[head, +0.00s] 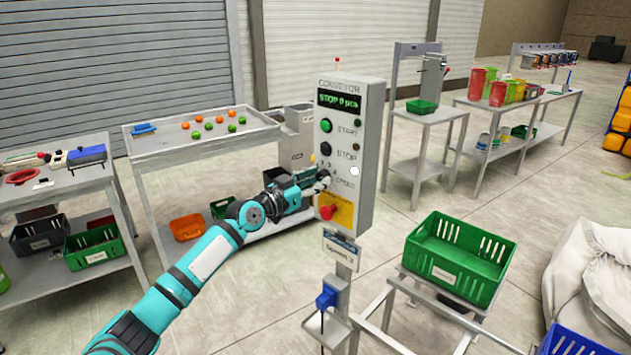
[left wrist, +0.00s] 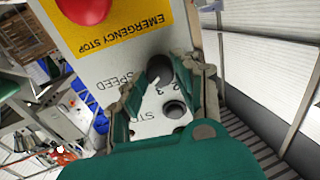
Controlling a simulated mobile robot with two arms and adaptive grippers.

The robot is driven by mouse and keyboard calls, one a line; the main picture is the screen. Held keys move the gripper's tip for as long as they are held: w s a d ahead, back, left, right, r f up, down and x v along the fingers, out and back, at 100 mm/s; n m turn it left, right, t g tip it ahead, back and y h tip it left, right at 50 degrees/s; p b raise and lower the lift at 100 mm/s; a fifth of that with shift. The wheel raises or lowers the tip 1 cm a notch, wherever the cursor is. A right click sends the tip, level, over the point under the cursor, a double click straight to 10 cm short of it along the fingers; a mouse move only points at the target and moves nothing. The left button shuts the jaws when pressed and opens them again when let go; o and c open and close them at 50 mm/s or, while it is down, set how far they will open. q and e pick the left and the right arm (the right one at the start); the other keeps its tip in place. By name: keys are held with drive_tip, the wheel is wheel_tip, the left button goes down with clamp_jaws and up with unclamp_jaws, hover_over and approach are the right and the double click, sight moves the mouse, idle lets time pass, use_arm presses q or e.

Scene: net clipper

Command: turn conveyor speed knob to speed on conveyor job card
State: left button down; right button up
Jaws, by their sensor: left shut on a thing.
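The grey conveyor control panel (head: 368,150) stands upright on a post, with a green display reading "STOP 0 pcs". The job card (head: 340,252) hangs below it and reads "Speed 3". The dark round speed knob (left wrist: 160,67) shows in the left wrist view, with a white mark at its edge and the digits 2 and 3 close by. My left gripper (head: 322,182) is at the panel front; in the left wrist view its fingers (left wrist: 165,86) are shut on the knob, one on each side. The exact pointer setting is hard to read. My right gripper is out of view.
The red emergency stop button (head: 327,212) on its yellow plate sits just below the knob. The green start button (head: 326,126) and black stop button (head: 326,149) are above. A green crate (head: 455,262) stands to the right. A table with fruit (head: 160,155) is behind my arm.

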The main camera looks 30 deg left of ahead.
use_arm(q)
drive_tip(key=n, duration=0.3)
drive_tip(key=shift+n, duration=2.1)
drive_tip(key=c, duration=1)
unclamp_jaws()
drive_tip(key=shift+a, duration=0.1)
drive_tip(key=shift+o, duration=0.2)
drive_tip(key=s+a, duration=0.2)
drive_tip(key=s, duration=1)
